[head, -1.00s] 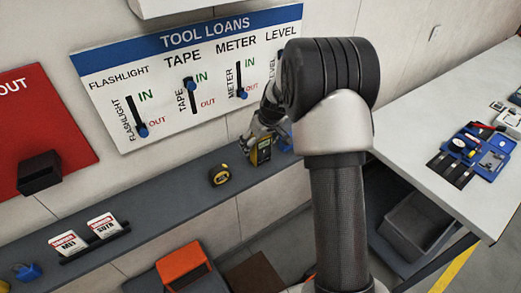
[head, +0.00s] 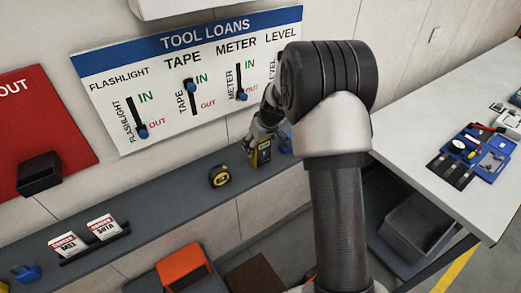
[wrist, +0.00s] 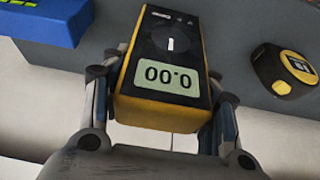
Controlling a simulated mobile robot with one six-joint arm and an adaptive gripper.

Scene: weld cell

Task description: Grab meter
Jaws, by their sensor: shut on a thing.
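The meter (head: 264,152) is a yellow and black multimeter on the grey shelf below the tool loans board. My gripper (head: 258,140) is at the meter in the head view. In the wrist view my gripper (wrist: 160,105) has one finger along each side of the meter and is shut on it. The fingertips are partly hidden by the meter. Whether its base touches the shelf is hard to tell.
A yellow and black tape measure (head: 219,176) sits on the shelf (head: 165,207) left of the meter. A blue object (wrist: 45,22) lies on the meter's other side. The tool loans board (head: 200,80) is on the wall behind. A white table (head: 430,140) stands at right.

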